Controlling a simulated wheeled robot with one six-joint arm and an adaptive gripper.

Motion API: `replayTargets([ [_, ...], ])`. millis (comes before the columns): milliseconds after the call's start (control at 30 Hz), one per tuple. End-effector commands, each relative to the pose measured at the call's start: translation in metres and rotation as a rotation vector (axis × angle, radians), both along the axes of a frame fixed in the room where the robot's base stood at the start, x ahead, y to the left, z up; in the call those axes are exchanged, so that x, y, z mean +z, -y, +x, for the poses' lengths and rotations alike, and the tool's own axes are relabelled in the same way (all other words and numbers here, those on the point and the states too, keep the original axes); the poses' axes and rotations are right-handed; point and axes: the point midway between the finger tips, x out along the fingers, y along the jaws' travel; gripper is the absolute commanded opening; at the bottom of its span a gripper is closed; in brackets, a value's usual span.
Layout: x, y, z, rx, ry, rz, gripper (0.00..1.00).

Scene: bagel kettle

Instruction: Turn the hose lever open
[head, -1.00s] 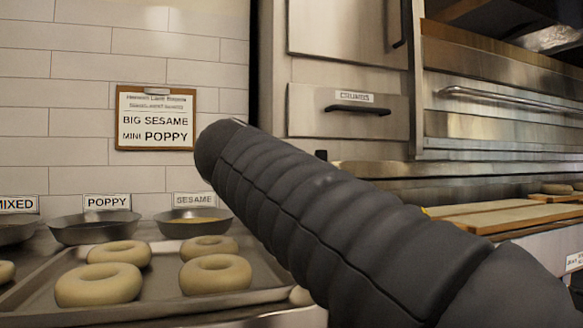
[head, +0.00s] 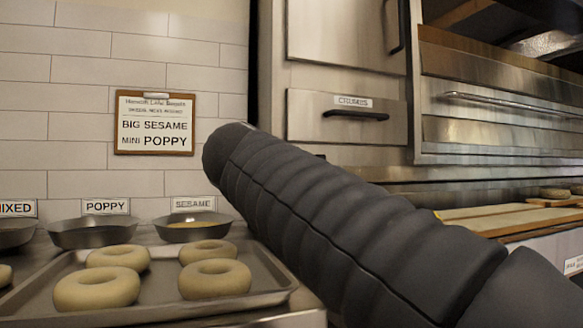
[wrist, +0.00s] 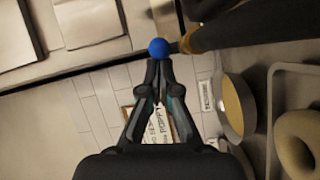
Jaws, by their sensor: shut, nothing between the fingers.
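A round blue knob (wrist: 158,47) shows at the top centre of the wrist view. A dark bar with a brass-coloured collar (wrist: 188,42) lies just right of it; I cannot tell how the two join. My gripper (wrist: 158,62) is shut and empty, its fingertips right at the knob. I cannot tell whether they touch it. Neither the knob nor the gripper can be made out in the head view, so how far the lever is turned is not clear.
A tray (head: 160,308) of bagels sits at the lower left, with seed pans (head: 98,232) behind it. An order clipboard (head: 154,122) hangs on the tiled wall. A steel drawer (head: 347,117) and wooden boards (head: 490,219) are to the right. A pan (wrist: 232,112) shows in the wrist view.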

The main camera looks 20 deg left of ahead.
Motion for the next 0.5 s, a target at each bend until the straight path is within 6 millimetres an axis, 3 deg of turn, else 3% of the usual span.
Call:
replayTargets([
  [300, 0.01, -0.028, -0.016, -0.005, 0.002, -0.002, 0.0],
  [500, 0.009, -0.007, -0.049, -0.005, 0.002, 0.0, 0.0],
])
